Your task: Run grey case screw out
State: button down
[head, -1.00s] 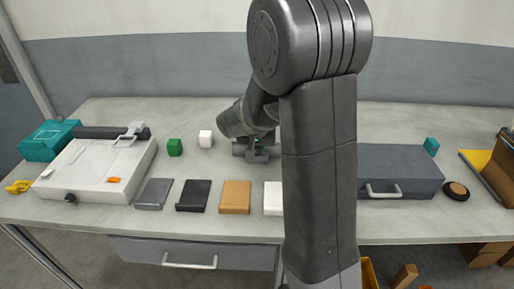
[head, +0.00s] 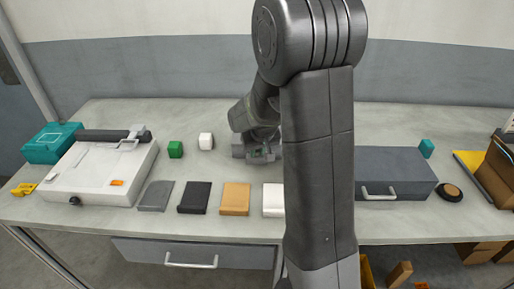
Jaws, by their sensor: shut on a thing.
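The grey case (head: 396,174) is a dark grey box with a light handle on its front, on the right half of the table. My arm hides its left end, and I cannot make out a screw on it. My gripper (head: 261,152) is low over the middle of the table, left of the case and apart from its visible part. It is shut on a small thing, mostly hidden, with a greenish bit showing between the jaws.
Several flat pieces, including an orange one (head: 235,198), line the front. A white machine (head: 97,172) is at left. A round dark piece (head: 449,191) lies right of the case.

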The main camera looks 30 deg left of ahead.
dwell(0.3)
jog(key=c, duration=1.3)
grip_release()
jog(key=shift+b, duration=0.3)
